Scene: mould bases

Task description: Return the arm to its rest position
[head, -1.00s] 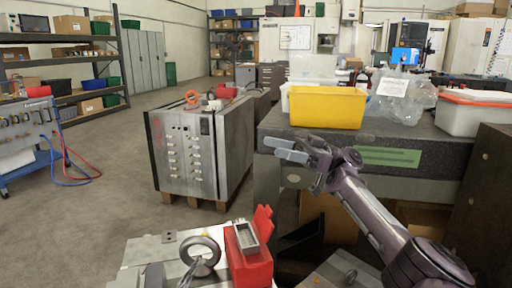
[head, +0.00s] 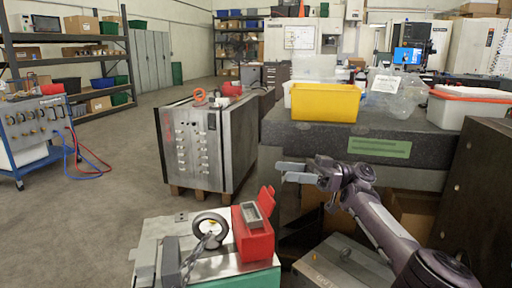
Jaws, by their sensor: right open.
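My right arm comes in from the lower right in the head view. Its gripper (head: 290,172) points left, in front of the dark work table's front side, and is open. Nothing shows between its fingers. It is above and to the right of the red box, apart from it. My left gripper is out of the picture.
A red open box (head: 254,236) and a lifting ring (head: 209,229) with a chain sit on a metal mould base (head: 152,232) in front. A yellow bin (head: 326,103) stands on the dark table (head: 284,132). A steel mould block (head: 192,148) stands on a pallet.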

